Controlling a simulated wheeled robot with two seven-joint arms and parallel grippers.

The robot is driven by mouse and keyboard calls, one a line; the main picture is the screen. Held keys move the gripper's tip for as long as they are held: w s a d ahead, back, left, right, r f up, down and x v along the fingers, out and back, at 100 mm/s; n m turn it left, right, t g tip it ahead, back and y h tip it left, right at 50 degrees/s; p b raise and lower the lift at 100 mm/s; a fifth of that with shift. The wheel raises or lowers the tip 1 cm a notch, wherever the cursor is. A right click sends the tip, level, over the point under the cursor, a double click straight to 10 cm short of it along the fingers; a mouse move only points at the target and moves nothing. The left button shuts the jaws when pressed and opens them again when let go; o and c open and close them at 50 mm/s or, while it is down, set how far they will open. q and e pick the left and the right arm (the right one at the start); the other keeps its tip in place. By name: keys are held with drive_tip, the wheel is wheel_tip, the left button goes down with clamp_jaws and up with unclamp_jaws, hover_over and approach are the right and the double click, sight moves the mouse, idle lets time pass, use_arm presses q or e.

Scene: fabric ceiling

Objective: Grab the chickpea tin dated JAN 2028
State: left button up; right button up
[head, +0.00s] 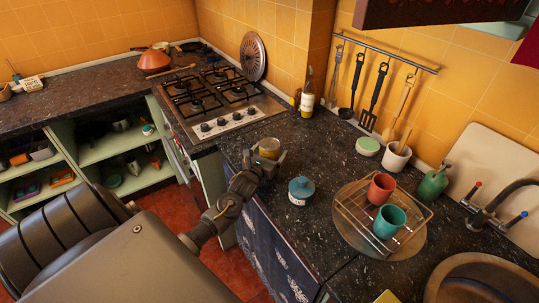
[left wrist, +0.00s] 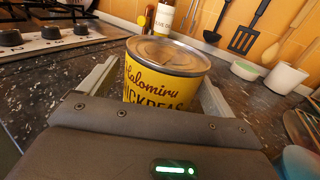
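A yellow tin (head: 269,148) stands on the dark counter near the hob. In the left wrist view the fingers of my left gripper (left wrist: 160,85) stand wide apart, one on each side of the tin, with a narrow gap showing at the left. My right gripper is not in view.
A wire rack (head: 352,215) holds a red cup (head: 381,187) and a teal cup (head: 388,222). The gas hob (head: 218,105) is behind left. A bottle (head: 307,100) stands by the wall.

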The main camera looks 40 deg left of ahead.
use_arm(q)
drive_tip(key=c, duration=1.2)
drive_tip(key=shift+c, duration=0.5)
drive_tip(key=shift+r, duration=0.15)
